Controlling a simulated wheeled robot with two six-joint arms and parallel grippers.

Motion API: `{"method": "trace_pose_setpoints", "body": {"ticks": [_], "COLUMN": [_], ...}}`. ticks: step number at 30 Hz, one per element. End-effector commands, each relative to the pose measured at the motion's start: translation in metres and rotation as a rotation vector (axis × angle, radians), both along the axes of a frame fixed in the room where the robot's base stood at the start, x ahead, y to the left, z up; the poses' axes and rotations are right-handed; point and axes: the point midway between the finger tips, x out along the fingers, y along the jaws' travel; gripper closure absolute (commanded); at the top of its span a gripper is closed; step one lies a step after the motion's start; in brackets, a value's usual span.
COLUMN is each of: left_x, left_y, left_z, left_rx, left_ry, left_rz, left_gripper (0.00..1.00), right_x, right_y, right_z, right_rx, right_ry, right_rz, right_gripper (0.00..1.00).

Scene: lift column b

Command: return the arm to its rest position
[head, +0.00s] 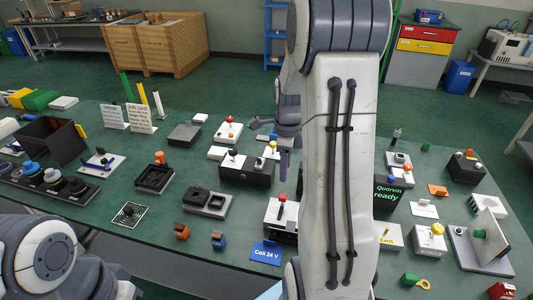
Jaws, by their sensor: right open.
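My right arm (340,170) rises large through the middle of the view, with its thick upper joint at the top edge. My right gripper (271,142) shows left of the arm link, over the middle of the green table (235,205). Its jaws are apart and I see nothing between them. Part of the wrist is hidden behind the arm. My left arm (45,255) shows only as rounded joints at the lower left corner; its gripper is out of view.
Below or behind my right gripper stand a dark box with knobs (245,172) and a white switch box (228,131). A black screen (390,195) is right of the arm. Several fixtures crowd the table.

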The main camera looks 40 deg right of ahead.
Motion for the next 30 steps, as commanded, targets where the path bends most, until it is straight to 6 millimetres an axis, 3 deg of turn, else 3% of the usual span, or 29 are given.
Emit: {"method": "trace_pose_setpoints", "body": {"ticks": [7,11,16,21,25,30], "left_x": [0.0,0.0,0.0,0.0,0.0,0.0], "left_y": [0.0,0.0,0.0,0.0,0.0,0.0], "left_z": [0.0,0.0,0.0,0.0,0.0,0.0], "left_rx": [0.0,0.0,0.0,0.0,0.0,0.0], "left_ry": [0.0,0.0,0.0,0.0,0.0,0.0], "left_rz": [0.0,0.0,0.0,0.0,0.0,0.0], "left_gripper": [0.5,0.5,0.5,0.5,0.5,0.5], "right_x": [0.001,0.007,0.003,-0.039,-0.088,-0.147], "right_y": [0.003,0.035,0.135,0.234,0.288,0.323], "right_z": [0.0,0.008,0.029,0.046,0.052,0.055], "right_rx": [0.0,0.0,0.003,0.004,0.004,0.003], "right_ry": [0.0,-0.007,-0.025,-0.051,-0.074,-0.109], "right_rz": [0.014,0.201,0.825,1.574,2.137,2.721], "right_gripper": [0.43,0.43,0.43,0.43,0.43,0.43]}}
